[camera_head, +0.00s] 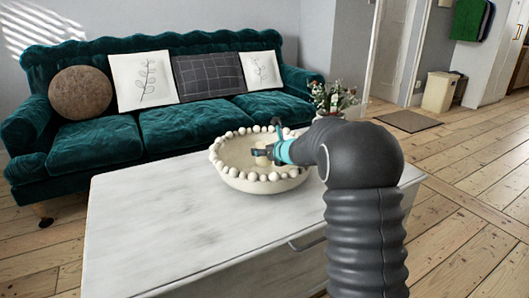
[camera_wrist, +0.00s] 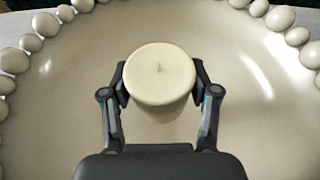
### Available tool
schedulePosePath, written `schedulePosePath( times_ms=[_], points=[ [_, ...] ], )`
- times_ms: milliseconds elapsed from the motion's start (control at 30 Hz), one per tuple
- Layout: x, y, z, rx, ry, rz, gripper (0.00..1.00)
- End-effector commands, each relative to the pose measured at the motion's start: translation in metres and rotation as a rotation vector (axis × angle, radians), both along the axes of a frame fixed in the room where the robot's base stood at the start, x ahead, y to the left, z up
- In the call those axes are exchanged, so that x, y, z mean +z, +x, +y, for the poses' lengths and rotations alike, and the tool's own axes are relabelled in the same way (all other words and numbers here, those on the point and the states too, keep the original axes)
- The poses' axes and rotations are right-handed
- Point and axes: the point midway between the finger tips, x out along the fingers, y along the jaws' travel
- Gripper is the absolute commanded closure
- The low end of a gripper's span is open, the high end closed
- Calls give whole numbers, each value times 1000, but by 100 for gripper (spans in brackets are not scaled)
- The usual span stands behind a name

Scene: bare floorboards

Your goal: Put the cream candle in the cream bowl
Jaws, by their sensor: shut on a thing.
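The cream bowl (camera_head: 262,184) with a rim of round beads stands on the pale table. Its beaded rim (camera_wrist: 19,57) and smooth inside also show in the wrist view. The cream candle (camera_wrist: 160,75) is a short cylinder with a dark wick, held between the two fingers of my gripper (camera_wrist: 160,88). In the head view my gripper (camera_head: 266,152) is over the bowl's inside, with a small part of the candle (camera_head: 262,160) visible below it. I cannot tell whether the candle's base touches the bowl's floor.
The white table (camera_head: 150,220) has a clear top to the left of the bowl. A potted plant (camera_head: 333,97) stands behind my arm at the table's far right. A green sofa (camera_head: 190,120) with cushions is behind the table. Floorboards are open at the right.

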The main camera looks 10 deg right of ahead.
Motion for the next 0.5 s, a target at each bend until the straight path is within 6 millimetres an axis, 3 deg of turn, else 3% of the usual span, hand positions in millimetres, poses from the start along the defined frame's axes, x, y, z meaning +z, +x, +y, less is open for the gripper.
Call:
schedulePosePath(
  times_ms=[500],
  points=[
    [-9, 0, 0, 0, 0, -1, 82]
  ],
)
